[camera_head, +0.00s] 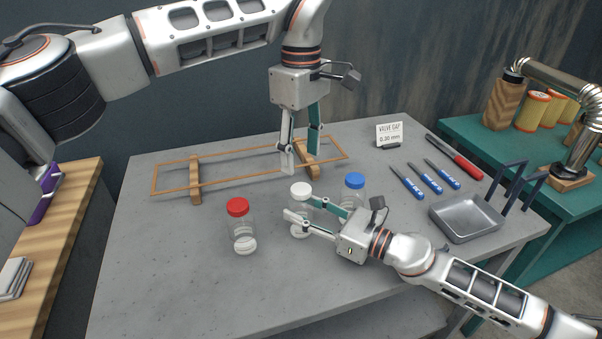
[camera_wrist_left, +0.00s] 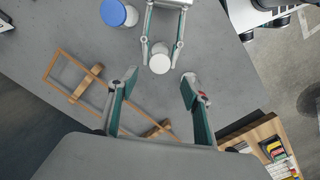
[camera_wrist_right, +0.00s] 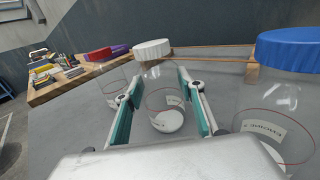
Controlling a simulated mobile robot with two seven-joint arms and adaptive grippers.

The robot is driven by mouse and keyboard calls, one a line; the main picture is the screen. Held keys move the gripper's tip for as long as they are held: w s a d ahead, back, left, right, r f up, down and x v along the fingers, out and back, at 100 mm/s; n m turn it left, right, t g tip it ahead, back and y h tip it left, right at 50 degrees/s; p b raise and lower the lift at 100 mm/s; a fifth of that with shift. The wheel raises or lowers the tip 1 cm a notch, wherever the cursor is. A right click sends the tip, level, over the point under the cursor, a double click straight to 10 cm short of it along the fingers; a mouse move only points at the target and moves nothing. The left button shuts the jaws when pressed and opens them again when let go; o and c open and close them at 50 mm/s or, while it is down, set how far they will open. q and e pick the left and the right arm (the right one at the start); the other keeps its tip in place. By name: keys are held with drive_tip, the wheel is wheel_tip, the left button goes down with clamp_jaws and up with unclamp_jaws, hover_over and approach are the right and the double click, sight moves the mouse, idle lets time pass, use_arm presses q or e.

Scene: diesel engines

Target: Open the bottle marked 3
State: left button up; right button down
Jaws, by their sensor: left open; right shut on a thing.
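A clear bottle with a white cap (camera_head: 301,189) stands upright in the middle of the grey table. My right gripper (camera_head: 303,215) is shut on its body from the right side; the right wrist view shows the fingers on both sides of the white-capped bottle (camera_wrist_right: 160,75). My left gripper (camera_head: 302,160) is open, pointing down, above and behind the white cap; in the left wrist view the cap (camera_wrist_left: 160,60) lies just beyond its fingertips. A red-capped bottle (camera_head: 239,222) stands to the left, a blue-capped bottle (camera_head: 353,190) to the right. I cannot read the label numbers.
A wooden rack frame (camera_head: 220,172) lies behind the bottles. A valve gap sign (camera_head: 390,134), blue-handled tools (camera_head: 425,182), a red-handled tool (camera_head: 456,158) and a metal tray (camera_head: 466,218) are on the right. The table's front left is clear.

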sight(301, 188)
use_arm(q)
drive_tip(key=m, duration=0.6)
drive_tip(key=shift+m, duration=0.4)
drive_tip(key=shift+f, duration=4.05)
drive_tip(key=c, duration=1.2)
drive_tip(key=shift+c, duration=0.2)
